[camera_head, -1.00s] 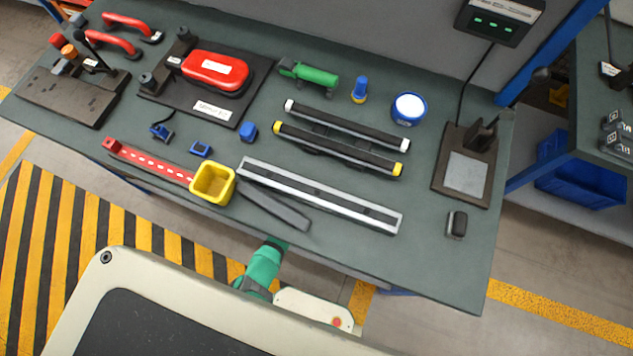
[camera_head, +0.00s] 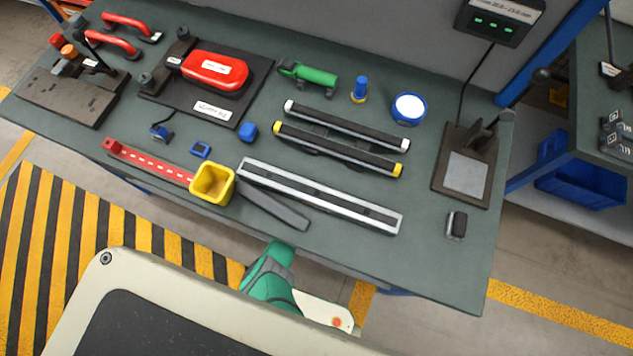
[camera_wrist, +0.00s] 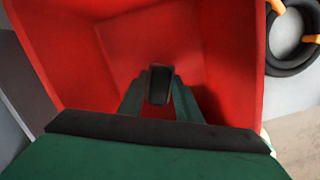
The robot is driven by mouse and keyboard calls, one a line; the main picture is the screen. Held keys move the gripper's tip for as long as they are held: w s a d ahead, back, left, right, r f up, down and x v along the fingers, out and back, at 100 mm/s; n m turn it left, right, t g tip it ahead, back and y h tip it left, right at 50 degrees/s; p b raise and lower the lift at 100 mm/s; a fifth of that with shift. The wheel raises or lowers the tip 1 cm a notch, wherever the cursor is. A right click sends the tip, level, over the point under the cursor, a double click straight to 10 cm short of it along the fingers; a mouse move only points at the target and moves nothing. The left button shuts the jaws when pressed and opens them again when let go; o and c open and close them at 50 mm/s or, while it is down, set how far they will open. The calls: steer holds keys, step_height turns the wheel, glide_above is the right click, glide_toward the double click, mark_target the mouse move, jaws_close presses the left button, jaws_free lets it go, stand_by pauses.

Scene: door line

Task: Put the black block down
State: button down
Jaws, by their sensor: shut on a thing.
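In the wrist view the black block (camera_wrist: 159,84) is held between the two fingers of my gripper (camera_wrist: 160,98). The gripper is shut on it and faces into a red bin (camera_wrist: 235,55). Red walls surround the block in this view. I cannot tell how far the block is from the bin's floor, or whether it touches it. In the head view neither my gripper nor the held block shows; only a green part of my arm is seen below the bench edge.
A grey-green bench (camera_head: 330,215) carries a yellow cup (camera_head: 213,184), a metal rail frame (camera_head: 320,196) and a small dark block-like object (camera_head: 456,225). A black ring-shaped thing (camera_wrist: 293,45) lies beside the red bin, at the upper right of the wrist view.

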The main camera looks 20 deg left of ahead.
steer(key=shift+s+f, duration=0.1)
steer(key=shift+f, duration=0.2)
steer(key=shift+f, duration=0.35)
steer(key=shift+f, duration=0.25)
steer(key=c, duration=1.3)
jaws_free()
steer(key=shift+r, duration=0.15)
